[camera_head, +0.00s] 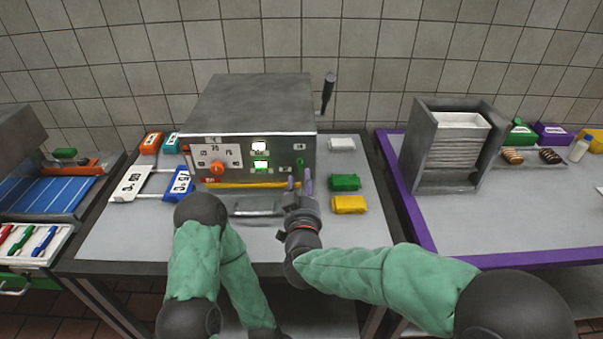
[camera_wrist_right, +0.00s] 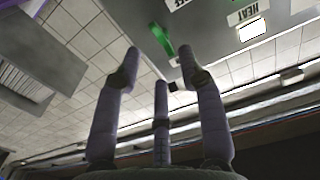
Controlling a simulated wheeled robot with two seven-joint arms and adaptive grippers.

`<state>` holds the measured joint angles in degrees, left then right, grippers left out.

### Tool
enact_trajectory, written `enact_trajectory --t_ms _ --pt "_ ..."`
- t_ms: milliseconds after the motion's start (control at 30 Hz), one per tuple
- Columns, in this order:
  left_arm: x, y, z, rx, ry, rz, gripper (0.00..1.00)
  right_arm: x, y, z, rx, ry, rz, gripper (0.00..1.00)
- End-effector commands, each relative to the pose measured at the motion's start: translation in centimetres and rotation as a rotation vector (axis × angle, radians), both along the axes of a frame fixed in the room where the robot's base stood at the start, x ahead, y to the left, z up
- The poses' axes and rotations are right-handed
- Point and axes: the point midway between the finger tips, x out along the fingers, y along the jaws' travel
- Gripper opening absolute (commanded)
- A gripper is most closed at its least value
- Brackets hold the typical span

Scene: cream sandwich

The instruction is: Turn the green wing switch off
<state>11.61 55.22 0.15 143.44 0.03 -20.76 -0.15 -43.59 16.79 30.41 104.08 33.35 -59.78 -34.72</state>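The green wing switch (camera_wrist_right: 162,40) shows in the right wrist view as a slanted green bar on the grey machine face, just beyond and between my right gripper's fingertips. In the head view it is small and partly behind the fingers, so its setting is hard to read. My right gripper (camera_wrist_right: 160,68) has its fingers spread, with nothing between them; no contact with the switch shows. In the head view the right gripper (camera_head: 299,184) is in front of the right part of the machine's control panel. My left gripper is out of view; only my left arm shows.
The grey machine (camera_head: 250,100) has an orange knob (camera_head: 217,168) and a black lever (camera_head: 328,92). Green (camera_head: 344,183) and yellow (camera_head: 348,204) blocks lie to its right. A purple-edged table (camera_head: 418,225) with a grey rack (camera_head: 420,155) stands further right.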

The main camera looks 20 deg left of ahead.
Motion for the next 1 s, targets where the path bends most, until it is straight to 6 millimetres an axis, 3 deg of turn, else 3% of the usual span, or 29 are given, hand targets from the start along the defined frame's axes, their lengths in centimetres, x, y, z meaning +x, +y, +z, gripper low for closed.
enact_trajectory --t_ms 100,300,700,733,867,1000 --pt "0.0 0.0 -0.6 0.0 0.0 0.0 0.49 2.0 0.5 -0.2 0.001 -0.001 -0.002 0.4" --pt "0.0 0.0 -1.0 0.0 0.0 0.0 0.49 4.2 1.2 -0.1 0.0 0.0 0.0 0.4" --pt "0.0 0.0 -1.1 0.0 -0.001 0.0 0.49 4.9 1.4 0.0 0.0 0.0 0.001 0.4" --pt "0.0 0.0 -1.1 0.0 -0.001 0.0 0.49 4.9 1.4 0.0 0.0 0.0 0.001 0.37" --pt "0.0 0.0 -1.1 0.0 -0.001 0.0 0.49 4.9 1.4 0.0 0.0 0.0 0.001 0.0" --pt "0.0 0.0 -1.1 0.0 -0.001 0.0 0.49 4.8 1.4 0.0 0.0 0.0 0.001 0.0"
